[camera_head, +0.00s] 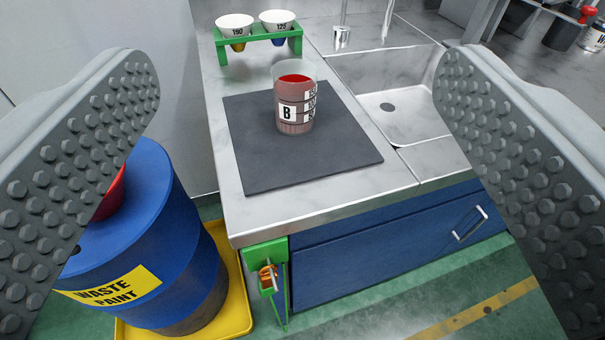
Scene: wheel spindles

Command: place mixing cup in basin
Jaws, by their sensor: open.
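The mixing cup (295,98) is a clear cup marked "B" with red liquid or residue in it. It stands upright on a dark grey mat (290,165) on the metal counter. The basin (400,118) is a metal sink set into the counter to the right of the cup, with a dark drain. My gripper (300,165) is open, its two studded grey fingers wide apart at the left and right of the picture. Nothing is between the fingertips; the cup lies beyond them. The right finger hides part of the basin's right side.
A green rack (258,38) with two white-topped cups stands at the counter's back left. A faucet (342,30) stands behind the basin. A blue waste paint barrel (150,245) stands on a yellow tray (238,300) at left. A green holder (266,262) hangs at the counter's front corner.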

